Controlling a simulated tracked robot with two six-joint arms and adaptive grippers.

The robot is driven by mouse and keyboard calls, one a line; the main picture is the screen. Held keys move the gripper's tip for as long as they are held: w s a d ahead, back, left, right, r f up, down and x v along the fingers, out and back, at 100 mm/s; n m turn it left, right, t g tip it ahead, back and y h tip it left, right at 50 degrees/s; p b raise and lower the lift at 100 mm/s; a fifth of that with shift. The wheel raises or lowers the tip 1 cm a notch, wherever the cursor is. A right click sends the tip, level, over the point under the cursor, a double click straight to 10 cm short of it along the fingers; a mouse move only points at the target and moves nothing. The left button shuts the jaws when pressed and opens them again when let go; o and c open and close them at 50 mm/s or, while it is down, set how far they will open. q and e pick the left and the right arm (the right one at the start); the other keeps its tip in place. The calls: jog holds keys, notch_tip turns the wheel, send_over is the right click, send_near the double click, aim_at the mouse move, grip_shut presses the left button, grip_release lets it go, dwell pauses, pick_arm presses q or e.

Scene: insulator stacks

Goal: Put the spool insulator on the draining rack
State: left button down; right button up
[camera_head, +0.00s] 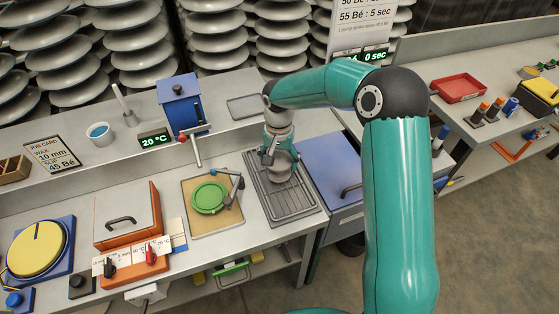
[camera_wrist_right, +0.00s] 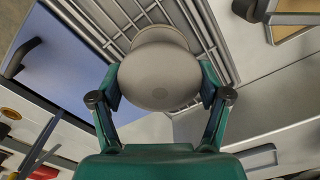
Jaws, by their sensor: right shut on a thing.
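The spool insulator (camera_head: 283,166) is a pale grey, rounded piece with a waist. It also shows large in the right wrist view (camera_wrist_right: 160,75), between my finger pads. My right gripper (camera_head: 279,150) is shut on it from above, fingers on both sides. It is over the rear part of the draining rack (camera_head: 288,203), a grey metal tray with slats, whose bars show behind the insulator in the wrist view (camera_wrist_right: 95,28). I cannot tell whether the insulator touches the slats. My left gripper is not in view.
Left of the rack, a green ring (camera_head: 209,197) lies on a tan board beside a jointed lever. A blue-lidded chest (camera_head: 330,165) adjoins the rack on the right. The front of the rack is clear.

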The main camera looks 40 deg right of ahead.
aim_at(279, 157)
jog(key=shift+f, duration=0.4)
jog(key=shift+f, duration=0.1)
jog(key=o, duration=1.7)
jog(key=shift+c, duration=0.2)
notch_tip(279, 157, up, 12)
jog(key=shift+r+b, duration=0.15)
jog(key=shift+b, duration=0.2)
jog(key=shift+s, duration=0.1)
